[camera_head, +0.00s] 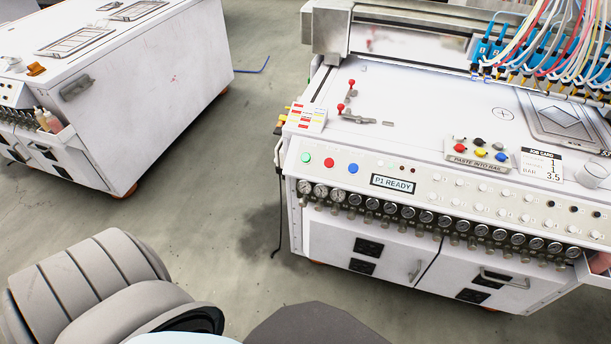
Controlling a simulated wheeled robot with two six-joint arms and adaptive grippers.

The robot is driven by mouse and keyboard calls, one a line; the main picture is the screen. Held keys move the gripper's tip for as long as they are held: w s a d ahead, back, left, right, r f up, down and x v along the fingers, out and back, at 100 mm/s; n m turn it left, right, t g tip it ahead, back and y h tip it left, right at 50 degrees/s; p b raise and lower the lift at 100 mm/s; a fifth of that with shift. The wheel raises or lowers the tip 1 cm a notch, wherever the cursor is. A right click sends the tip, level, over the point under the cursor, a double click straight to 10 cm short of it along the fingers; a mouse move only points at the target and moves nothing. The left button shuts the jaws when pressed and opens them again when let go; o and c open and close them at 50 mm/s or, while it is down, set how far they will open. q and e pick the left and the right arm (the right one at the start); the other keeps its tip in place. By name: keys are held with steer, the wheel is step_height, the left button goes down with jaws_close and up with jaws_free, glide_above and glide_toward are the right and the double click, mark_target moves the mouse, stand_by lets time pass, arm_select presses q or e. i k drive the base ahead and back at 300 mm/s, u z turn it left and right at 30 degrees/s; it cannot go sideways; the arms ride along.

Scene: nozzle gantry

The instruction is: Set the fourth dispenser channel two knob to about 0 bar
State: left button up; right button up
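The white dispenser machine (385,236) stands at the right in the head view. A row of round pressure gauges (408,212) runs along its sloped front, with small knobs (437,236) beneath them. The gauge needles are too small to read, and I cannot tell which knob belongs to the fourth dispenser channel two. A display (392,184) on the panel reads "P1 READY". A job card (543,164) on top shows "BAR" and 3.5. Neither my left nor my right gripper is in view.
Green, red and blue buttons (329,162) sit on the panel's left. A tray of coloured caps (480,150), a clear cup (592,173) and red-knobbed clamps (352,106) are on top. Coloured tubes hang at upper right. Another white cabinet (150,90) stands left; grey floor (220,190) lies between.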

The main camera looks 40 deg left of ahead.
mark_target(319, 206)
steer(key=u, duration=3.05)
steer(key=i, duration=1.85)
steer(key=z, duration=3.1)
